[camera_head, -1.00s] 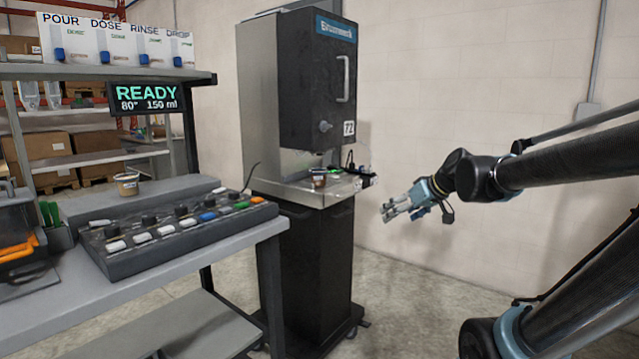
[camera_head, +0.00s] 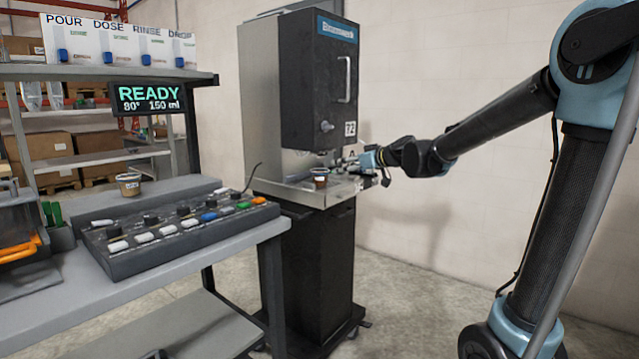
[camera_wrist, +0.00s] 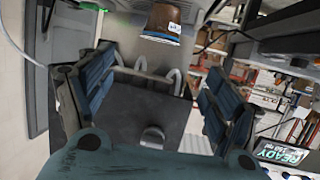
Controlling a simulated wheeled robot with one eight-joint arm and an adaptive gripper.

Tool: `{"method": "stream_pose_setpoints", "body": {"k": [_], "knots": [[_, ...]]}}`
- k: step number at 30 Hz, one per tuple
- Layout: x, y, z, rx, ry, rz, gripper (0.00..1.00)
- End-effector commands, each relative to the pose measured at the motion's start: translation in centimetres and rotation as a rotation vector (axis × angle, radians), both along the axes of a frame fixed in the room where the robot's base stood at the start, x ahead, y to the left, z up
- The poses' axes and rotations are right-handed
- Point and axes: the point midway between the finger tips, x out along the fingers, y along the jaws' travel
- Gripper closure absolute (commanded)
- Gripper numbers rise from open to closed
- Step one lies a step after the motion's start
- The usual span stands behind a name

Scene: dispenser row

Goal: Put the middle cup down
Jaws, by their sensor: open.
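A brown cup (camera_head: 320,178) with a white label and pale rim stands on the tray of the tall black dispenser. It also shows in the wrist view (camera_wrist: 166,22), just beyond my fingertips. A similar cup (camera_head: 129,186) stands on the bench at the left. Which one is the middle cup I cannot tell. My gripper (camera_head: 350,162) is at the right side of the tray, close to the dispenser cup. In the wrist view my gripper (camera_wrist: 158,68) has its blue-padded fingers spread with nothing between them.
The dispenser body (camera_head: 318,85) hangs over the tray. A control panel (camera_head: 180,236) with several coloured buttons lies on the bench. A display (camera_head: 148,97) reads READY, 80°, 150 ml. Floor to the right of the dispenser is clear.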

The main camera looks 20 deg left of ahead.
Motion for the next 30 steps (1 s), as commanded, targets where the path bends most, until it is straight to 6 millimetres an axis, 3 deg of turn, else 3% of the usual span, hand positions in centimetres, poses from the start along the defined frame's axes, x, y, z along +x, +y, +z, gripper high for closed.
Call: {"method": "stream_pose_setpoints", "body": {"k": [18,30], "knots": [[4.2,6.3,-2.3,0.0,0.002,0.001,0.18],[5.3,8.0,-3.0,-0.001,0.001,0.001,0.18]]}}
